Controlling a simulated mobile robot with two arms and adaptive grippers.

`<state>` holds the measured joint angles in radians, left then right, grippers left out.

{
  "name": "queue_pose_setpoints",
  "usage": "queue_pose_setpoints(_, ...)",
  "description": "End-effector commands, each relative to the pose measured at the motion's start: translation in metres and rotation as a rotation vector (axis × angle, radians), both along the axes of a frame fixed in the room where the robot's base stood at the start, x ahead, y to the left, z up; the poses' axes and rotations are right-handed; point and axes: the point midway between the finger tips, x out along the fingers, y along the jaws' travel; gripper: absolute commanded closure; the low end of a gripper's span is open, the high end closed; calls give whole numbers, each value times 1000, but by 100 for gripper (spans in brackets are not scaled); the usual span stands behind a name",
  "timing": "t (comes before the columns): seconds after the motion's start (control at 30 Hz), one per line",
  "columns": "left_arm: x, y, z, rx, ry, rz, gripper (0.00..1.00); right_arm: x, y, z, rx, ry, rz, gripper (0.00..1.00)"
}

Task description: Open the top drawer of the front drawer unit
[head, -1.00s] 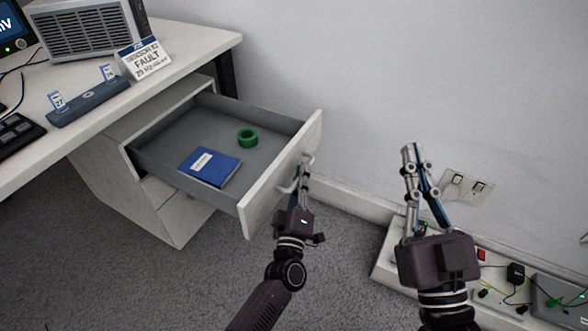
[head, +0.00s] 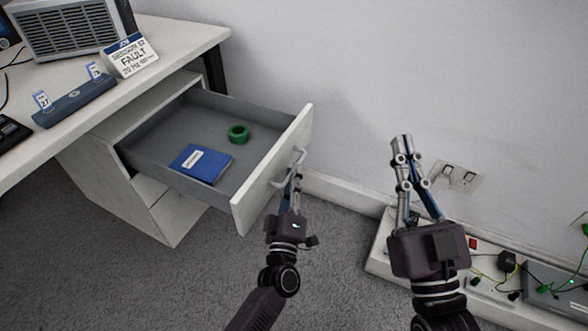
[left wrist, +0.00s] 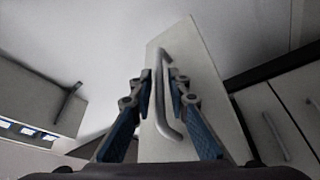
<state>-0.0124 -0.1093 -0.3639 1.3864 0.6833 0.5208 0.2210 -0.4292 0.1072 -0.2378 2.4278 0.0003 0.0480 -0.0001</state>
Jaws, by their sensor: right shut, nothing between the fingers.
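The top drawer (head: 262,185) of the drawer unit (head: 165,215) under the desk is pulled far out in the head view. A blue book (head: 201,164) and a green ring (head: 239,133) lie inside it. Its pale bar handle (head: 287,170) is on the front panel and also shows in the left wrist view (left wrist: 163,95). My left gripper (head: 295,176) is just in front of the handle. In the left wrist view its fingers (left wrist: 158,76) are apart, with the handle seen between them. My right gripper (head: 401,141) is shut and empty, raised near the wall at the right.
A pale panel with wires (head: 480,280) is low at the right, below wall sockets (head: 458,176). Carpet in front is clear.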

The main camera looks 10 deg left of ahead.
Motion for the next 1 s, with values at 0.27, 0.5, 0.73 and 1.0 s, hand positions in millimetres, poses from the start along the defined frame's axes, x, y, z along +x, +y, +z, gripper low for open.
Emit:
queue_pose_setpoints(0.27, -58, 1, -15, 1, 5, -2, 84, 0, 0, 0, 0, 0, 0, 100)
queue_pose_setpoints(0.5, -90, 1, -20, 1, 1, 0, 84, 0, 0, 0, 0, 0, 0, 100)
queue_pose_setpoints(0.73, -96, 1, -21, 1, 1, 0, 84, 0, 0, 0, 0, 0, 0, 100)
queue_pose_setpoints(1.0, -95, 1, -21, 1, 1, 0, 84, 0, 0, 0, 0, 0, 0, 100)
